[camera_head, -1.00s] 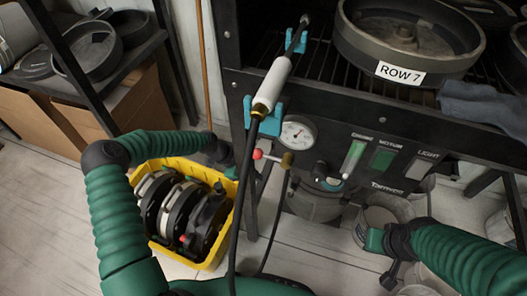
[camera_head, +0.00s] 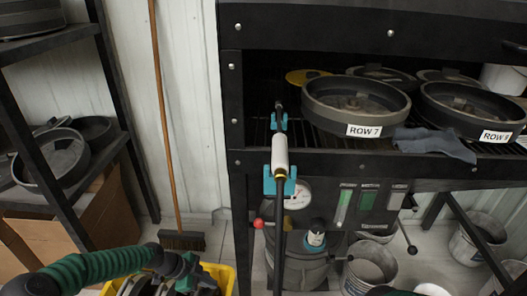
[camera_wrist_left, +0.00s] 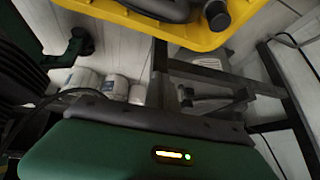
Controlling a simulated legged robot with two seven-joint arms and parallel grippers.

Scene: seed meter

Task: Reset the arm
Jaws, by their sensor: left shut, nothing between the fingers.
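My left arm comes in from the lower left of the head view with a green ribbed sleeve. Its left gripper (camera_head: 188,272) is shut and empty, over the yellow bin (camera_head: 222,275) at the bottom edge. The bin holds dark round seed meters (camera_head: 140,284), partly hidden by the gripper and cut off by the frame. In the left wrist view the bin's yellow rim (camera_wrist_left: 205,38) crosses the top, and a green casing with a small lit display, which looks like my own body, fills the bottom. My right gripper cannot be made out.
A shelf (camera_head: 60,205), broom (camera_head: 180,240) and buckets (camera_head: 370,268) stand around.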

